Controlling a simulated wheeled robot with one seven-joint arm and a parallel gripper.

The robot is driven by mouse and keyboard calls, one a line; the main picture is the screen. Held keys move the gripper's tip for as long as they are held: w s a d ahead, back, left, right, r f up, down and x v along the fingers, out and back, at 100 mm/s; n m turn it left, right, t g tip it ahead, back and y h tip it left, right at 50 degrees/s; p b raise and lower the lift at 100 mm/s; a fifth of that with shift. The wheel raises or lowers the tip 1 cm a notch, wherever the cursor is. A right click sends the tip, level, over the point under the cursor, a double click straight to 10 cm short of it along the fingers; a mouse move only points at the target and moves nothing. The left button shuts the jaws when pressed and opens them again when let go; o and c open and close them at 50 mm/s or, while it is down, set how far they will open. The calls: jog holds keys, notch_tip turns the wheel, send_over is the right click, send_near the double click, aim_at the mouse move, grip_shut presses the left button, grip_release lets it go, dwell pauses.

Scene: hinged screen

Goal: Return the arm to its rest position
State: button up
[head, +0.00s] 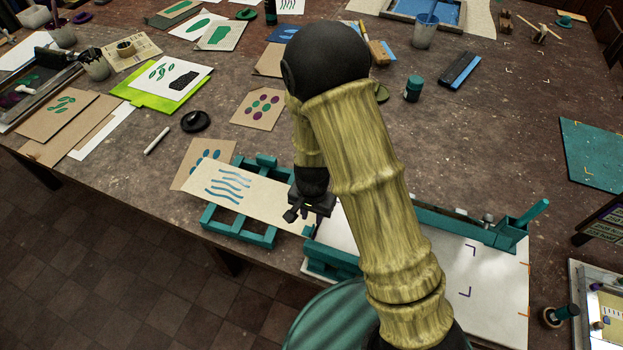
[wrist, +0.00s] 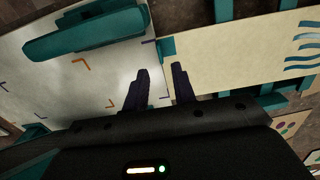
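A cream card (head: 262,199) with blue wavy lines lies on a teal slatted rack (head: 242,232) at the table's front edge. The same card (wrist: 235,60) shows at right in the wrist view. To its right is a white board (head: 455,262) with corner marks; the wrist view shows this board (wrist: 70,85) at left. A teal bar with an upright handle (head: 537,212) runs along its back. My gripper (head: 302,214) is over the gap between card and board. In the wrist view its fingers (wrist: 161,72) are apart, with nothing seen between them. My arm hides part of the board.
Printed sheets, including one on a green board (head: 128,90), lie at left. A black round dish (head: 195,121) and a white marker (head: 157,140) lie near the rack. A teal jar (head: 413,88) stands behind my arm. A framed tray (head: 600,310) is at far right.

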jog(key=s+d+r+n+t+b, duration=0.1)
jog(key=s+d+r+n, duration=0.1)
jog(key=d+r, duration=0.5)
jog(key=s+d+r+n+t+b, duration=0.1)
jog(key=s+d+r+n+b, duration=0.1)
jog(key=s+d+r, duration=0.2)
jog(key=d+r, duration=0.3)
jog(key=r, duration=0.2)
jog(key=shift+s+d+n+t, duration=0.2)
jog(key=shift+d+n+t, duration=0.1)
jog(key=shift+d, duration=0.05)
dwell(1.1)
jog(key=shift+w+a, duration=0.1)
